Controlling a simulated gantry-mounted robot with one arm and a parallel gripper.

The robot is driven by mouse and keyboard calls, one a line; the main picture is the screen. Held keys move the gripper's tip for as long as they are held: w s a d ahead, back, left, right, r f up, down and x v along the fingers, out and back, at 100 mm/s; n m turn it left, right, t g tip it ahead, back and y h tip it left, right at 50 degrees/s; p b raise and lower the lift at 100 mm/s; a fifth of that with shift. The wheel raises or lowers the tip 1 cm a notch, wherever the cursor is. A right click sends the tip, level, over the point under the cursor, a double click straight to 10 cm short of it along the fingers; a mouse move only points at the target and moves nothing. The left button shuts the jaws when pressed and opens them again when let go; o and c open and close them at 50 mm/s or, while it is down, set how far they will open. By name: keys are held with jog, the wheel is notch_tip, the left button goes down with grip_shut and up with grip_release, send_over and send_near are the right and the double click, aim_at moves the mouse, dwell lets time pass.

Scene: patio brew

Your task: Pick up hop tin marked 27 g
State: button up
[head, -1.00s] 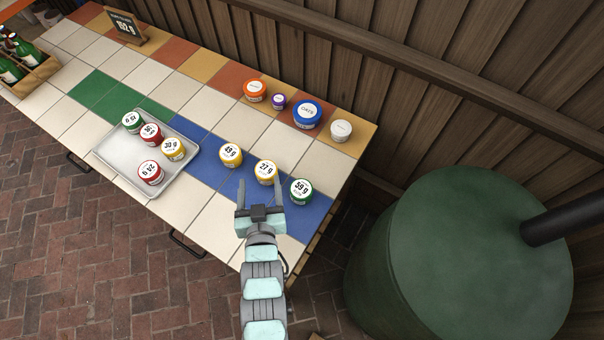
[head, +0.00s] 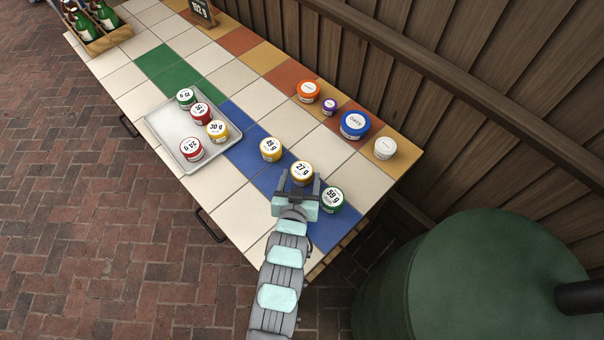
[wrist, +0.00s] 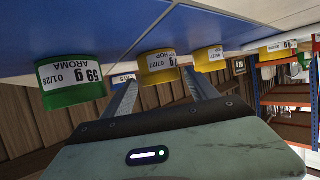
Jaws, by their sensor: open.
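The hop tin marked 27 g (head: 302,173) is yellow with a white lid and stands upright on the blue tiles of the table. It also shows in the wrist view (wrist: 157,66), ahead of and between my finger tips. My gripper (head: 300,184) is open just on the near side of this tin, with nothing held. Whether a finger touches the tin I cannot tell. The green tin marked 59 g (head: 332,199) stands close to the right of my gripper; it shows in the wrist view (wrist: 72,80) too. Another yellow tin (head: 270,149) stands to the left.
A metal tray (head: 166,131) at left holds several tins. Orange (head: 308,91), purple (head: 329,106), blue (head: 355,124) and white (head: 385,148) containers stand along the back. A bottle crate (head: 103,38) and a sign (head: 202,12) are farther off. A green tank (head: 470,285) stands right of the table.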

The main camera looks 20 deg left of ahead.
aim_at(301, 178)
jog(key=x, duration=0.3)
jog(key=shift+s, duration=0.1)
jog(key=shift+w+b, duration=0.3)
jog(key=shift+w, duration=0.05)
jog(key=shift+f, duration=0.1)
jog(key=shift+s, duration=0.1)
jog(key=shift+c, duration=0.5)
jog(key=c, duration=1)
